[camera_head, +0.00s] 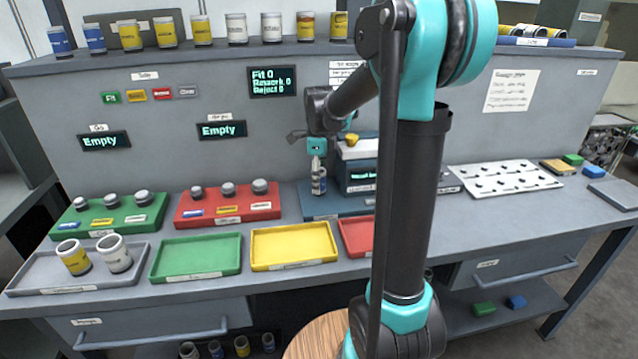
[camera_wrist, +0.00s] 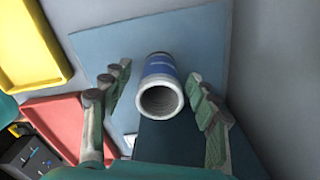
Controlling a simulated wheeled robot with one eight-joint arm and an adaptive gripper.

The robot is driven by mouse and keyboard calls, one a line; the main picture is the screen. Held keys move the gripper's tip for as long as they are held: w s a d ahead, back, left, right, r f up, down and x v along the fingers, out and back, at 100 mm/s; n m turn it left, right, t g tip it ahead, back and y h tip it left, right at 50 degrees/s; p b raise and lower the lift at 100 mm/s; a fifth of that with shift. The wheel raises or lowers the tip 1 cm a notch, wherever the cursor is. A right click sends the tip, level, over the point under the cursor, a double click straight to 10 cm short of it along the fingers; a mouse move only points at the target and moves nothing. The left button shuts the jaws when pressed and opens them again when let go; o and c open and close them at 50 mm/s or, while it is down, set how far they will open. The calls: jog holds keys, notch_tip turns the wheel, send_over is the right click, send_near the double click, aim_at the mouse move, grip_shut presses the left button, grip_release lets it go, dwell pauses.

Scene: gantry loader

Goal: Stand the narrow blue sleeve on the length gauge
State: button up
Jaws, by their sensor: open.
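The narrow blue sleeve (camera_head: 319,185) stands upright on the blue base plate of the length gauge (camera_head: 340,208), left of the gauge's dark body with a lit display. In the wrist view the sleeve (camera_wrist: 160,68) shows its pale open end and blue wall, with the flat blue plate (camera_wrist: 205,45) behind it. My gripper (camera_head: 317,158) is just above the sleeve in the head view. In the wrist view my gripper (camera_wrist: 163,88) has its fingers spread on both sides of the sleeve, with visible gaps. My arm hides part of the gauge in the head view.
Green (camera_head: 197,257), yellow (camera_head: 295,246) and red (camera_head: 357,238) trays lie in front of the gauge. A grey tray (camera_head: 38,287) at left holds a yellow and a white sleeve. Green and red racks with knobs stand behind. More sleeves line the top shelf.

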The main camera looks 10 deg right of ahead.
notch_tip(320, 180, up, 11)
dwell(0.4)
jog(key=shift+f, duration=0.1)
